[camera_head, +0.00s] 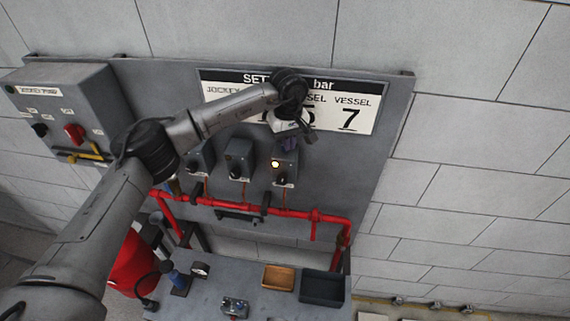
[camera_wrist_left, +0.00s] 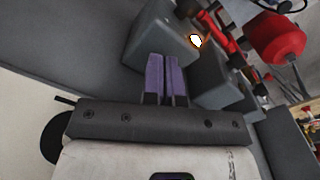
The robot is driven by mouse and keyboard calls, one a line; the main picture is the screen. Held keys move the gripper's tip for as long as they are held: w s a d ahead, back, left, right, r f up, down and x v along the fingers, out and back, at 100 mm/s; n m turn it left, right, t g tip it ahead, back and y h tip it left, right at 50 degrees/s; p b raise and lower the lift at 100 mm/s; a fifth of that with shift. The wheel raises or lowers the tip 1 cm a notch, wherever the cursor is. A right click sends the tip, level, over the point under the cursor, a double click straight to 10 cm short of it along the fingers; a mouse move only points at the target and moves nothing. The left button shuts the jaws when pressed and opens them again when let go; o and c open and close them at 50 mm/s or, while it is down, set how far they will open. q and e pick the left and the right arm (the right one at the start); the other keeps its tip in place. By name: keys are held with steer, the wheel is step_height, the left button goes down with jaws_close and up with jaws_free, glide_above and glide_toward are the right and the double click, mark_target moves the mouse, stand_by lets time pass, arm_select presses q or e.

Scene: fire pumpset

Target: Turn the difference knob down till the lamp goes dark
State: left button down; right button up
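Three grey switch boxes hang in a row on the panel under the sign. The right box (camera_head: 290,162) has a lit lamp (camera_head: 275,164) and a small dark knob (camera_head: 281,180) below it. The lit lamp also shows in the left wrist view (camera_wrist_left: 195,41). My left gripper (camera_head: 291,144) is at the top of the right box in the head view. In the left wrist view its purple fingers (camera_wrist_left: 165,76) are together with only a thin gap, nothing seen between them. The knob cannot be made out in the wrist view. My right gripper is not in view.
The pressure sign (camera_head: 362,101) is partly covered by my left wrist. A jockey pump cabinet (camera_head: 90,95) with a red switch is at left. Red pipes (camera_head: 290,212) run below the boxes. A bench (camera_head: 225,280) below holds a wooden tray (camera_head: 278,276) and a dark tray (camera_head: 322,287).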

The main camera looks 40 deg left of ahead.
mark_target(289, 156)
arm_select(q)
steer(key=shift+a+f, duration=0.2)
steer(key=shift+f, duration=0.25)
steer(key=shift+a+f, duration=0.2)
steer(key=shift+f, duration=0.25)
steer(key=shift+d+r, duration=0.15)
steer(key=shift+d, duration=0.15)
steer(key=shift+d+r+p, duration=0.1)
steer(key=shift+r+p, duration=0.3)
steer(key=r+p, duration=0.1)
steer(key=r, duration=0.1)
steer(key=r+p, duration=0.2)
steer(key=r, duration=0.1)
steer(key=shift+s+d+r+p, duration=0.1)
steer(key=shift+d+r+p, duration=0.15)
steer(key=shift+r+p, duration=0.1)
